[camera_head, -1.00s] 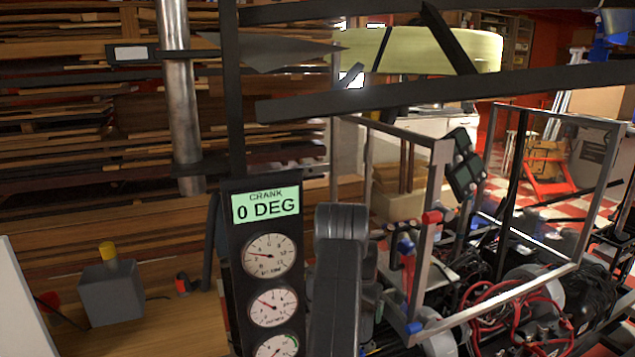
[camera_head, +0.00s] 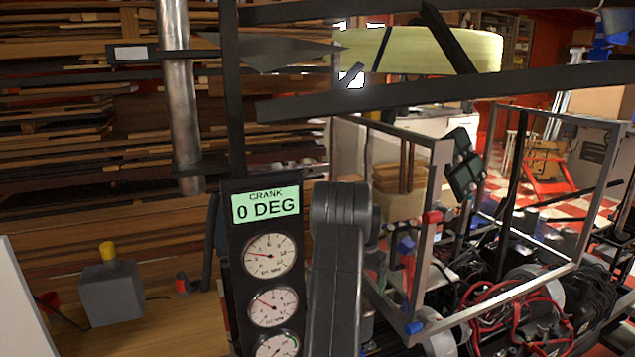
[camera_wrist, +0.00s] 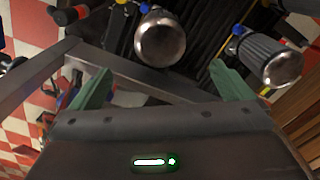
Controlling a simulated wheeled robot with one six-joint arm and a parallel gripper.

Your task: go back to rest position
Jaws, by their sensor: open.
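My gripper (camera_wrist: 152,88) shows in the wrist view with its two green fingers spread wide apart. It is open, and nothing is held between the fingers. Beyond the fingers are a grey metal frame bar and a round silver-ended cylinder (camera_wrist: 160,40). In the head view a dark grey link of my arm stands upright at the lower middle, beside the gauge panel. The gripper itself does not show in the head view.
The gauge panel (camera_head: 263,222) reads "CRANK 0 DEG". A metal frame (camera_head: 437,200) with red cables and dark machinery stands at right. Dark beams cross the top. A second silver-ended cylinder (camera_wrist: 282,68) lies right in the wrist view. A grey box (camera_head: 110,292) sits on the wooden bench at left.

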